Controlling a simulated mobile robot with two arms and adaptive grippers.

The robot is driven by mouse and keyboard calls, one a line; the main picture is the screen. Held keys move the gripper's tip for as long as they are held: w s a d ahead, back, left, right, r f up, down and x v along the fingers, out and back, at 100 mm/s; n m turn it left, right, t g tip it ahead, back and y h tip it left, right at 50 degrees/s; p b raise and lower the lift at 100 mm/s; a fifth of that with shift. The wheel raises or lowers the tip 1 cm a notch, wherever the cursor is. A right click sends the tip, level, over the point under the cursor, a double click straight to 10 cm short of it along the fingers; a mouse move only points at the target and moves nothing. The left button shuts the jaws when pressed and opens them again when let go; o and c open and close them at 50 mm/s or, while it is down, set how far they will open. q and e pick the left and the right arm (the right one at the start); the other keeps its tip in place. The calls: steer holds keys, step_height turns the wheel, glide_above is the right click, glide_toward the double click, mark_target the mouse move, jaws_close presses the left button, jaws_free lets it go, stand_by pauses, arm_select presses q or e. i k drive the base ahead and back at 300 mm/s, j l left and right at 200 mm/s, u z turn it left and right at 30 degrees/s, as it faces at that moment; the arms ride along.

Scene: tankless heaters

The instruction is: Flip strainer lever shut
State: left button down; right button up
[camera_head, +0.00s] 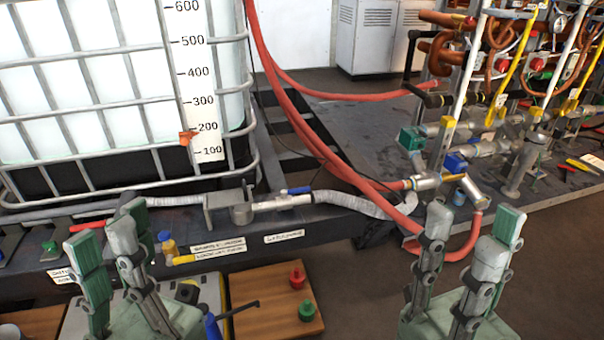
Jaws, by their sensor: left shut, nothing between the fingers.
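A blue lever (297,190) sits on a metal valve body in the hose line on the dark platform edge. A metal cylinder in a bracket (241,213) stands left of it. A yellow lever (193,258) lies lower, beside printed labels. A Y-shaped metal fitting (466,190) with a blue part is at the right. I cannot tell which of these is the strainer lever. My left gripper (105,238) is at the lower left, shut and empty, left of the yellow lever. My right gripper (473,222) is at the lower right, open and empty, in front of the red hose.
A caged white tank (110,90) with a volume scale fills the upper left. Red hoses (322,150) run from the platform to the pipework at right. A wooden board (268,318) with a red and a green knob lies low in the middle. Brown floor shows between the grippers.

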mark_target(303, 189)
steer(key=i+l+z, duration=0.1)
steer(key=i+l, duration=0.15)
steer(key=i, duration=0.15)
steer(key=i+l+z, duration=0.15)
steer(key=i, duration=0.25)
steer(key=i+l+z, duration=0.1)
steer(key=i+l, duration=0.2)
steer(key=i, duration=0.15)
